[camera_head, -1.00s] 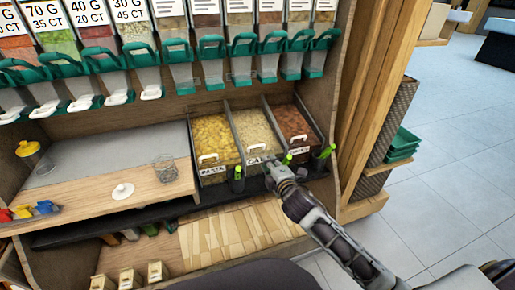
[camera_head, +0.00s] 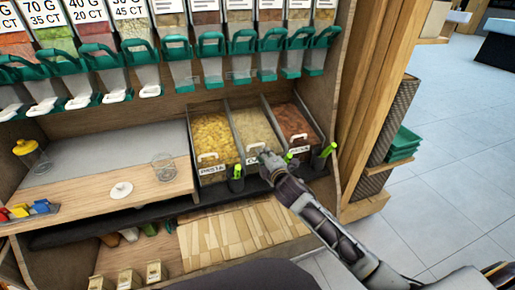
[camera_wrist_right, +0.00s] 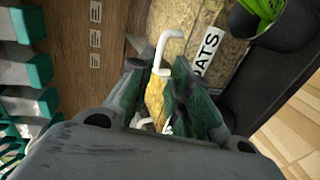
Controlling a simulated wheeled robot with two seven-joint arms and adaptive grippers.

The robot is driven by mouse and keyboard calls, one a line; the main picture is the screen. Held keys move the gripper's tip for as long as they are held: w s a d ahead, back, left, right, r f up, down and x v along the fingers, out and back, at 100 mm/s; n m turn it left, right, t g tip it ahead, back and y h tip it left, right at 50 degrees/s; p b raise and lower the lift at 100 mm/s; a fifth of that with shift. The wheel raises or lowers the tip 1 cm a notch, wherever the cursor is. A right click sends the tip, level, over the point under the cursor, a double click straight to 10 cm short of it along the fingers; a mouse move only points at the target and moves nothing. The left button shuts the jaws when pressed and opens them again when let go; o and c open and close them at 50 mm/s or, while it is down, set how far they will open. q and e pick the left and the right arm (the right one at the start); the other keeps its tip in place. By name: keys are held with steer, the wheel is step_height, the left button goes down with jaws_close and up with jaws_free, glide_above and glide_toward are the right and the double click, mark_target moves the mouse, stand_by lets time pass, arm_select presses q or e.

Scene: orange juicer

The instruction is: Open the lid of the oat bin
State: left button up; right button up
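The oat bin (camera_head: 254,127) is the middle of three clear-fronted bins in the head view, filled with pale flakes. Its white handle (camera_wrist_right: 171,46) and OATS label (camera_wrist_right: 207,54) show in the right wrist view. My right gripper (camera_head: 264,157) is at the bin's front top edge and covers part of the label in the head view. In the right wrist view its two fingers (camera_wrist_right: 160,67) are apart, with the near end of the handle between their tips. I cannot tell whether they touch it. The lid looks down. My left gripper is not in view.
The pasta bin (camera_head: 213,137) stands on the left and a bin of reddish-brown contents (camera_head: 293,123) on the right. Dark cups with green-handled tools (camera_head: 236,184) stand in front. Green-handled dispensers (camera_head: 211,46) hang above. A wooden post (camera_head: 367,95) rises at right.

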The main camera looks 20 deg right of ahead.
mark_target(257, 145)
steer(key=shift+b+x, duration=0.55)
steer(key=shift+x, duration=1.7)
steer(key=shift+b+x, duration=0.3)
steer(key=shift+x, duration=0.75)
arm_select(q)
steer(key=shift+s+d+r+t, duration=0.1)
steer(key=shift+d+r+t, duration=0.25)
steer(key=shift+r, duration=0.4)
arm_select(e)
steer(key=shift+x, duration=0.95)
jaws_close()
